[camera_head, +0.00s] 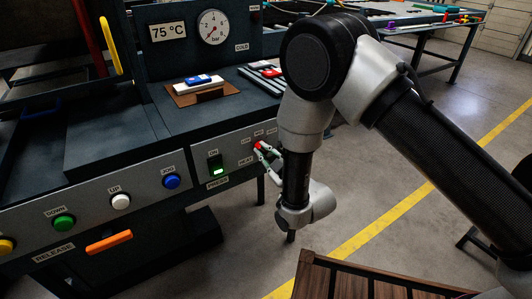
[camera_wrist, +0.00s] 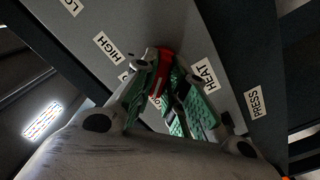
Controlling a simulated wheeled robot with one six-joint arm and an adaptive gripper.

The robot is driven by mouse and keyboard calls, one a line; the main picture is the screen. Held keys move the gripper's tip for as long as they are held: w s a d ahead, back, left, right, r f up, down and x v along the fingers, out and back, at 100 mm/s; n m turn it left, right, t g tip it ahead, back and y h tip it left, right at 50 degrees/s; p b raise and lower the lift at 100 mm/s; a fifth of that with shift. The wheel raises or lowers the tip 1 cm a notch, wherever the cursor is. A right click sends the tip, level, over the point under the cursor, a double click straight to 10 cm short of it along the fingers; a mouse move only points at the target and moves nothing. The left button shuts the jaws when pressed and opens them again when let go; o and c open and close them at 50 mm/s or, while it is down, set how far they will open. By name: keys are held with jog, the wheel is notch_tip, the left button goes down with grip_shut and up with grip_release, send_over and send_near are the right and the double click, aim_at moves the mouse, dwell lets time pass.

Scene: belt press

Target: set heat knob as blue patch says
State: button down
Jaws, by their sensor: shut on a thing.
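The heat knob (camera_head: 258,146) is red and sits on the grey front panel (camera_head: 130,190) of the press, above the HEAT label (camera_head: 245,161). In the wrist view the knob (camera_wrist: 160,76) is between my two green-padded fingers. My gripper (camera_head: 265,150) is shut on it. The HIGH label (camera_wrist: 106,46) and the HEAT label (camera_wrist: 206,74) show beside it. Other setting labels are cut off or partly hidden, and I cannot tell which one the knob points at. A blue patch (camera_head: 198,78) lies on a white block on a brown board; its print is too small to read.
A lit green switch (camera_head: 216,168) is just left of the knob, with blue (camera_head: 171,181), white (camera_head: 121,201) and green (camera_head: 63,222) buttons further left. A 75 °C sign (camera_head: 168,31) and a pressure gauge (camera_head: 213,27) stand above. A wooden slatted surface (camera_head: 330,275) is at the bottom.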

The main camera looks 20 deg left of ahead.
jog(key=shift+f+n, duration=0.1)
jog(key=shift+n, duration=0.9)
jog(key=c, duration=1.5)
grip_release()
jog(key=shift+o, duration=0.2)
notch_tip(320, 180, up, 10)
jog(key=shift+r, duration=0.1)
